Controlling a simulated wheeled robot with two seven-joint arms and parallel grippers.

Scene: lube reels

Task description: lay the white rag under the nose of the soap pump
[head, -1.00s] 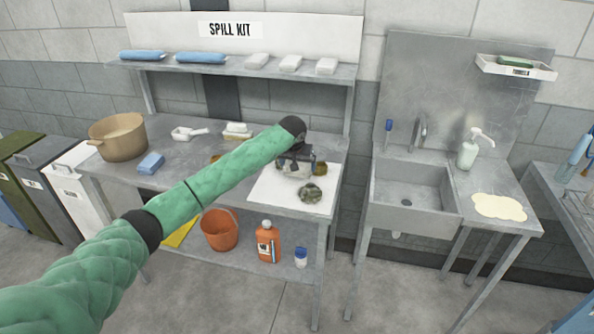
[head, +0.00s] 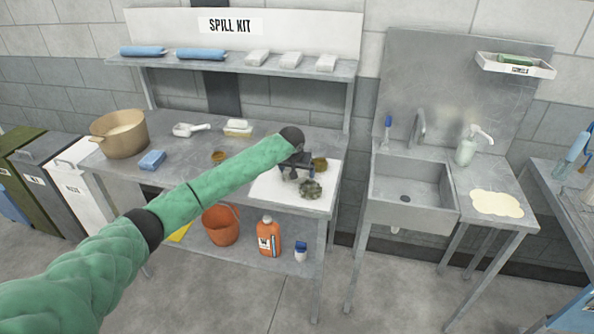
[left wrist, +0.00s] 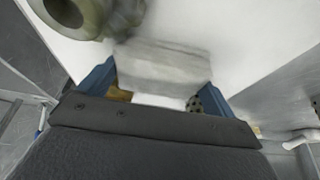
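In the left wrist view a folded white rag (left wrist: 165,65), blurred, lies between the wide-apart blue fingers of my left gripper (left wrist: 155,88). The gripper looks open around it; firm contact is not clear. In the head view this gripper (head: 297,170) is low over the white mat on the left bench, and the rag there is hidden or too small to tell. The pale soap pump (head: 466,150) stands upright right of the sink, its nose (head: 485,135) pointing right. A cream patch (head: 496,203) lies on the counter in front of it. My right gripper is out of view.
A dark greenish reel (head: 311,190) sits on the white mat (head: 268,192) close by the gripper; a similar round part (left wrist: 85,15) shows in the wrist view. Several white folded pieces (head: 291,61) lie on the shelf above. The sink (head: 408,190) separates bench and pump.

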